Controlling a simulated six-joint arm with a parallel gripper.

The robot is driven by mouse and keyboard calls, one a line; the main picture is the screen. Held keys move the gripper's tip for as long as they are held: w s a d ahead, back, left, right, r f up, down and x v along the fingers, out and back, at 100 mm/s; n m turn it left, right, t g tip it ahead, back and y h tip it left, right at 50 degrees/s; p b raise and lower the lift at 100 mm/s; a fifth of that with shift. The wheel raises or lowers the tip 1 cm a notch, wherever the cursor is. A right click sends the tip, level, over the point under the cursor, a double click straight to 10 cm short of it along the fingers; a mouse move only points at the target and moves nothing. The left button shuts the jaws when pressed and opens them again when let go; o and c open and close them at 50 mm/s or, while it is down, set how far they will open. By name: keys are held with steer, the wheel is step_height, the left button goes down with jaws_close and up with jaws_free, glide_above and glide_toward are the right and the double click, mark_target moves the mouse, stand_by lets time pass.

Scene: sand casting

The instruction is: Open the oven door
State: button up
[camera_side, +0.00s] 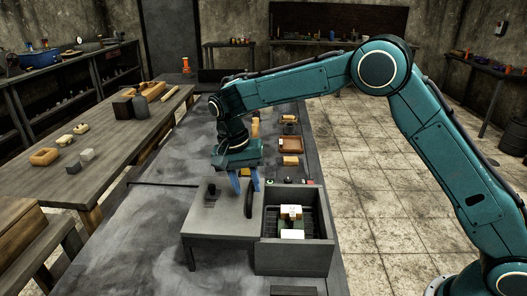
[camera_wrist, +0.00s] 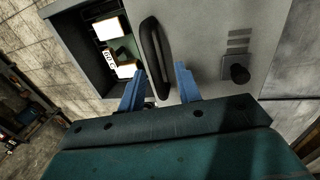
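The oven (camera_side: 324,228) is a dark grey box on the bench with its chamber uncovered. White and green pieces (camera_side: 291,222) show inside; they also show in the wrist view (camera_wrist: 108,30). A flat grey panel (camera_side: 215,220), apparently the door, lies left of the chamber. It carries a black upright handle (camera_side: 249,199) near the chamber and a black knob (camera_side: 211,193). My gripper (camera_side: 244,187) is open, with blue fingers just beyond the handle. In the wrist view the handle (camera_wrist: 152,48) lies ahead, its near end between my fingers (camera_wrist: 158,80); contact cannot be told.
A wooden tray (camera_side: 291,145) and small blocks sit on the bench behind the oven. A thin dark rod (camera_side: 160,184) sticks out left of the panel. A wooden table (camera_side: 110,140) with blocks stands at left. The tiled floor (camera_side: 365,190) at right is clear.

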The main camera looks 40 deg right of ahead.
steer(key=shift+s+d, duration=0.1)
steer(key=s+d, duration=1.2)
step_height(320, 180, up, 14)
steer(key=w+a, duration=0.2)
steer(key=s+d+r+n+t, duration=0.1)
steer(key=s+n, duration=0.1)
steer(key=s, duration=0.3)
steer(key=s+d+r+n+t, duration=0.2)
steer(key=s, duration=0.3)
steer(key=shift+s+d+r, duration=0.2)
steer(key=shift+d+r, duration=0.05)
stand_by(1.2)
stand_by(0.4)
